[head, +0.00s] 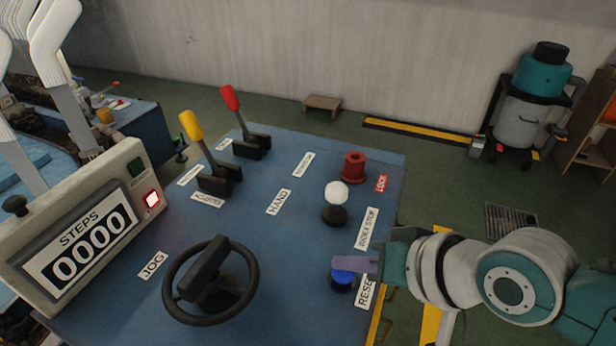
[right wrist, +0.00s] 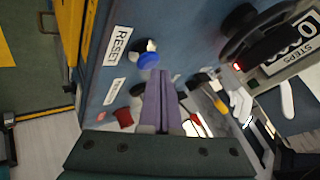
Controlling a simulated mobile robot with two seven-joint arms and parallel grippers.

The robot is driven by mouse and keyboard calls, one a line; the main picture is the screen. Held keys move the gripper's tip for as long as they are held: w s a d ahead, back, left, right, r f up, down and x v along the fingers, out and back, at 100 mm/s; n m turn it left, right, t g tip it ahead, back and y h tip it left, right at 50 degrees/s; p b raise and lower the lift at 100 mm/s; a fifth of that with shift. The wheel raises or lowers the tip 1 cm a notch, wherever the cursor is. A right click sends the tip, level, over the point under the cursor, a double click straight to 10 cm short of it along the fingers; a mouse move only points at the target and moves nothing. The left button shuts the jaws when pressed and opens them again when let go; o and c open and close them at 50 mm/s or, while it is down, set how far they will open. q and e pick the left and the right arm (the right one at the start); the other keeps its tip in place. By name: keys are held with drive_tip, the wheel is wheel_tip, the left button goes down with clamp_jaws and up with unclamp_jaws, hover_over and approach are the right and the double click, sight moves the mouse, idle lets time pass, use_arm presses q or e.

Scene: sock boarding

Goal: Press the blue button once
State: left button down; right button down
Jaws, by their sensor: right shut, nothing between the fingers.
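The blue button (head: 343,278) sits on a dark round base near the right edge of the blue panel (head: 300,250), beside the RESET label (head: 364,291). My right gripper (head: 336,262) comes in from the right, its purple fingers shut and empty. In the head view its tips lie over the far side of the button and hide part of it. In the right wrist view the button (right wrist: 149,60) shows just beyond the fingertips (right wrist: 160,78). I cannot tell whether the fingers touch it. My left gripper is not in view.
Close by stand a white-knobbed lever (head: 336,192), a red LOCK knob (head: 353,166) and a black handwheel (head: 209,280). Yellow (head: 192,127) and red (head: 230,98) levers stand farther back. The counter box (head: 80,240) reads 0000, with a lit red button (head: 152,199).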

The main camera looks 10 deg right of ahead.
sight(348, 279)
drive_tip(key=shift+f, duration=0.2)
idle(0.3)
drive_tip(key=shift+f+b, duration=0.5)
drive_tip(key=shift+b, duration=0.05)
drive_tip(key=shift+r, duration=0.1)
idle(0.4)
drive_tip(key=shift+r+p, duration=0.95)
drive_tip(key=shift+p, duration=0.2)
wheel_tip(348, 279, up, 5)
drive_tip(key=p, duration=0.5)
drive_tip(key=shift+r, duration=0.15)
